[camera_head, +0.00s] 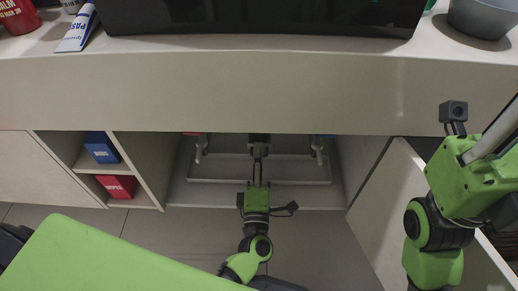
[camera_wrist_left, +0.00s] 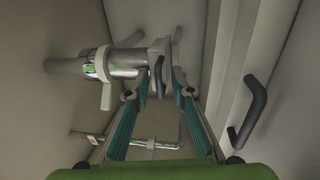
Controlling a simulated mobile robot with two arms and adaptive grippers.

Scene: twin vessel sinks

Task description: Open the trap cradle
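In the left wrist view, a chrome trap body (camera_wrist_left: 126,63) lies sideways, with a pale fitting (camera_wrist_left: 106,95) hanging from it. At its right end is a pale bracket, which appears to be the trap cradle (camera_wrist_left: 160,48), with a dark upright handle (camera_wrist_left: 159,76). My left gripper (camera_wrist_left: 160,82) has its two teal fingers spread, one on each side of this handle. I cannot tell whether either finger touches it. In the head view my left gripper (camera_head: 259,150) reaches into the open cabinet and hides the cradle. My right gripper is not in view; only its arm shows at the right.
A second dark handle (camera_wrist_left: 252,108) is at the right in the left wrist view. An open door (camera_head: 400,190) stands at the right. Shelves with blue (camera_head: 102,147) and red (camera_head: 117,186) boxes are left.

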